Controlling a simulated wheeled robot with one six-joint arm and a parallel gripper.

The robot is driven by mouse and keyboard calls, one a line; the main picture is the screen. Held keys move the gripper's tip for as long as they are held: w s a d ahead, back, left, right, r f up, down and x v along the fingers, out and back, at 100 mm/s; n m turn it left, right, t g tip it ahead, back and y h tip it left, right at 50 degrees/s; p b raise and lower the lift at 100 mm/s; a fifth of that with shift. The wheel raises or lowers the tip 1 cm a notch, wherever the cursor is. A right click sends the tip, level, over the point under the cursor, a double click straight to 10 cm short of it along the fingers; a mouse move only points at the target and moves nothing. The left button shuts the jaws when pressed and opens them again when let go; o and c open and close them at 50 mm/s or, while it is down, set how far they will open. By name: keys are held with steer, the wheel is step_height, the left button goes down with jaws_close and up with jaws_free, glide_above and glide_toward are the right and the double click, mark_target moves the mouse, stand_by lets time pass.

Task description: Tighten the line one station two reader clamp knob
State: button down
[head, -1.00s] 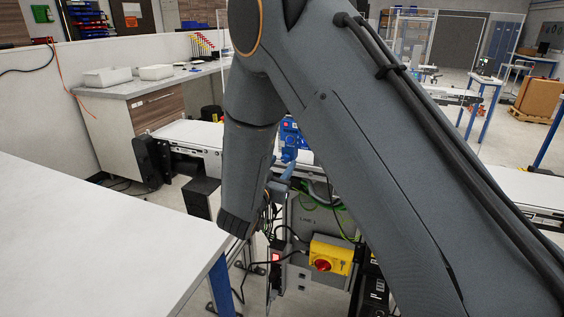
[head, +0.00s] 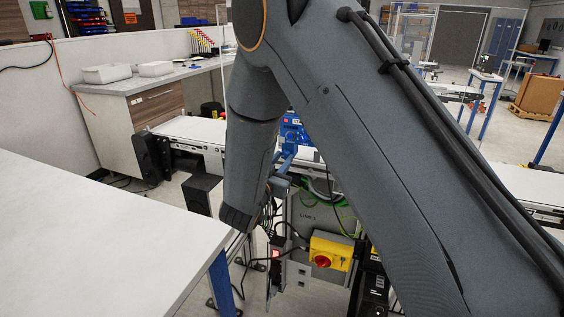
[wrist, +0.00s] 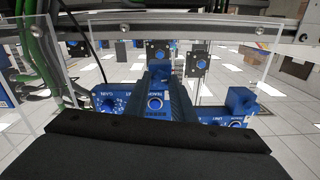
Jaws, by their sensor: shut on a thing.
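In the wrist view, the dark fingers of my gripper (wrist: 162,82) reach forward from the bottom and close on a small blue knob (wrist: 160,69). The fingers hide much of it, so its turn angle cannot be told. Another blue knob (wrist: 201,61) on a dark plate stands to the right, apart from my fingers. In the head view, my arm covers most of the station, and my gripper (head: 281,184) shows only partly beside a blue fixture (head: 292,138).
A blue unit marked GAIN (wrist: 110,103) sits left of my fingers, and another blue unit (wrist: 240,101) right. Clear panels and green cables (wrist: 38,45) flank them. In the head view, a yellow box with a red switch (head: 331,252) is below; a white table (head: 90,240) is at left.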

steer(key=m+b, duration=0.4)
steer(key=m, duration=0.1)
steer(key=shift+w+f+m+b, duration=0.1)
steer(key=shift+m+b, duration=0.2)
steer(key=shift+b, duration=0.1)
steer(key=m+b, duration=0.4)
steer(key=shift+m, duration=0.3)
steer(key=m+b, duration=0.5)
steer(key=b, duration=0.2)
steer(key=m+b, duration=0.4)
steer(key=shift+r+b, duration=0.2)
steer(key=shift+b, duration=0.15)
steer(key=c, duration=1.5)
jaws_free()
